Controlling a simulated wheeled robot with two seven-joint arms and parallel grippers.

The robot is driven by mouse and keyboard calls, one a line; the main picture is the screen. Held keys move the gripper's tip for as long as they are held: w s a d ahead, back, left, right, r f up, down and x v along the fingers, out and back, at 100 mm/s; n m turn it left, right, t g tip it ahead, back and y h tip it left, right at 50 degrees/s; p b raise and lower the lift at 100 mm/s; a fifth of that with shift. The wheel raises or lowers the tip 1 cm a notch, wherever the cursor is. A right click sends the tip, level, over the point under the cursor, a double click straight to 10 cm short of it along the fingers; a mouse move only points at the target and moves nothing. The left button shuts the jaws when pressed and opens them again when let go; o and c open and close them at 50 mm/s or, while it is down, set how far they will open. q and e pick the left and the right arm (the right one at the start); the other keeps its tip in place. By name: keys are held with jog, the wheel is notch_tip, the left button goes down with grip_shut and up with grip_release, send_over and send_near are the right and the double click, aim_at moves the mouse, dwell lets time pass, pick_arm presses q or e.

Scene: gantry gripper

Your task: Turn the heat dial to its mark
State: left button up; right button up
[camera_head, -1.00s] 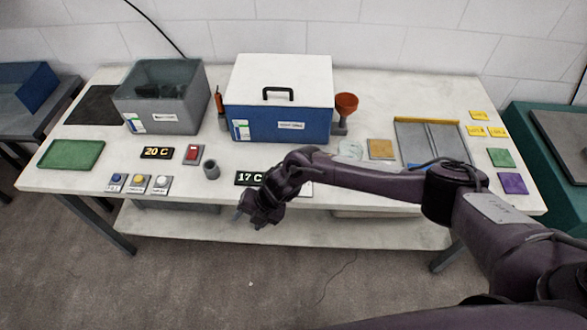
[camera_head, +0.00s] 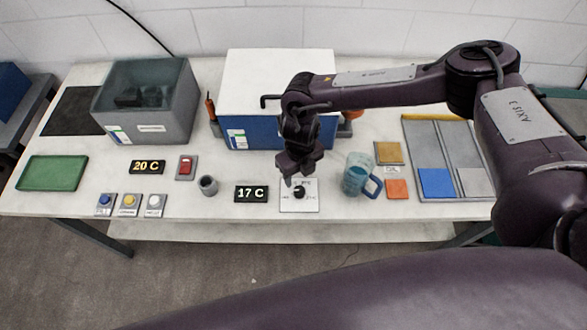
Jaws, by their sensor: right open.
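The heat dial (camera_head: 299,193) is a small black knob on a white marked plate (camera_head: 312,206) near the table's front edge. Its marks are too small to read. A black display (camera_head: 251,194) reading 17 C lies just left of it. My right gripper (camera_head: 296,180) points down over the dial's far side and is open. It partly hides the plate's upper edge, and I cannot tell whether the fingertips touch the knob. My left gripper is not in view.
A blue-handled measuring jug (camera_head: 357,176) stands close to the right of the dial. A grey cup (camera_head: 208,185) stands further left. A blue cooler box (camera_head: 262,136) is behind my gripper. Another display (camera_head: 147,167) reads 20 C, with a red switch (camera_head: 185,167) beside it.

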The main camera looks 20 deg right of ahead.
aim_at(299, 190)
jog(key=shift+f, duration=0.15)
jog(key=shift+s+f, duration=0.15)
jog(key=shift+f, duration=0.2)
jog(key=f, duration=0.1)
jog(key=f+p, duration=0.1)
jog(key=f, duration=0.3)
jog(key=shift+s+p, duration=0.25)
jog(key=shift+p, duration=0.15)
jog(key=shift+f, duration=0.65)
jog(key=shift+w, duration=0.1)
jog(key=c, duration=1)
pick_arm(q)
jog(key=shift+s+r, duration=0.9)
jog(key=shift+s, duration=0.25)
pick_arm(e)
jog(key=shift+o, duration=0.2)
